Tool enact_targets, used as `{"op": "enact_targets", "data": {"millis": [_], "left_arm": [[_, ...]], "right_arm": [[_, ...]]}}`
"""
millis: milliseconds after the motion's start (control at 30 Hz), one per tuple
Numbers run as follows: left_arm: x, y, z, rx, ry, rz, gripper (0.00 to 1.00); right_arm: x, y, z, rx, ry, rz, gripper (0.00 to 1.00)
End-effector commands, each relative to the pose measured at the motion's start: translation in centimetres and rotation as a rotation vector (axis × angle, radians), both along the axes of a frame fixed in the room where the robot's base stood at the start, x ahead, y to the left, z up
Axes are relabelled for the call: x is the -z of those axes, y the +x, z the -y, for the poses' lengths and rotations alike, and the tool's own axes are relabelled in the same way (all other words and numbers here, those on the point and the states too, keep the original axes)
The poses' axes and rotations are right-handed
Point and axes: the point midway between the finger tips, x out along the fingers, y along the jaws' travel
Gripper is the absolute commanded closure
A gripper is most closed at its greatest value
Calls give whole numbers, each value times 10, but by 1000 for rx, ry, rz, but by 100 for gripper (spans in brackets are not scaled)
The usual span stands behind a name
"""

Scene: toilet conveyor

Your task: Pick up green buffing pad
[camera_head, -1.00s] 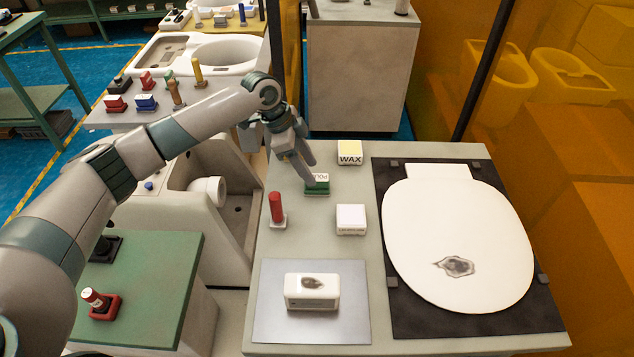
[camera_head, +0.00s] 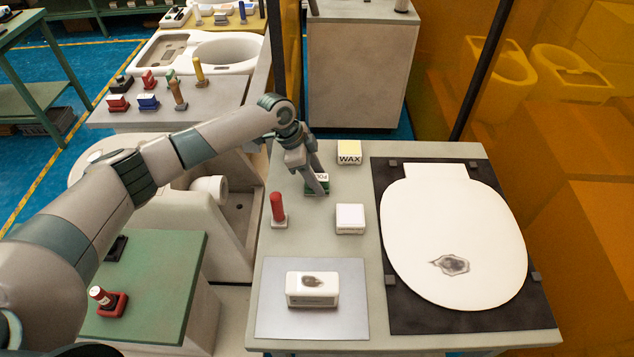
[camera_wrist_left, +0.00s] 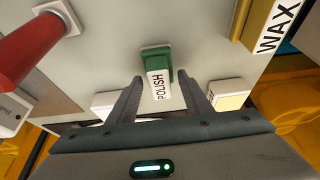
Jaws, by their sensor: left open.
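The green buffing pad (camera_head: 317,188) has a white top marked "POLISH" and lies on the grey table at the upper left. My left gripper (camera_head: 322,190) is right over it and partly hides it in the head view. In the left wrist view, the pad (camera_wrist_left: 156,60) sits ahead of and between the two open fingers (camera_wrist_left: 160,88). The fingers are empty, and I cannot tell whether they touch the pad. My right gripper is not in view.
A white block with a stain (camera_head: 312,290) lies on a grey sheet (camera_head: 270,330). A toilet lid (camera_head: 450,220) lies on a dark mat to the right.

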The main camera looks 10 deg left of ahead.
Motion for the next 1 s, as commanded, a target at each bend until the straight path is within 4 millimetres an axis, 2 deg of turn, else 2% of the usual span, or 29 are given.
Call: {"op": "enact_targets", "data": {"millis": [267,300,433,767,1000], "left_arm": [[0,0,0,-1,0,0,55],[-1,0,0,-1,0,0,59],[-1,0,-1,-1,0,0,90],[-2,1,0,-1,-1,1,91],[-16,1,0,0,-1,3,91]], "right_arm": [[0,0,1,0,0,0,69],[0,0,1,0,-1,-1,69],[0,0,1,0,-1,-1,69],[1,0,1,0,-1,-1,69],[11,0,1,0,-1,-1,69]]}}
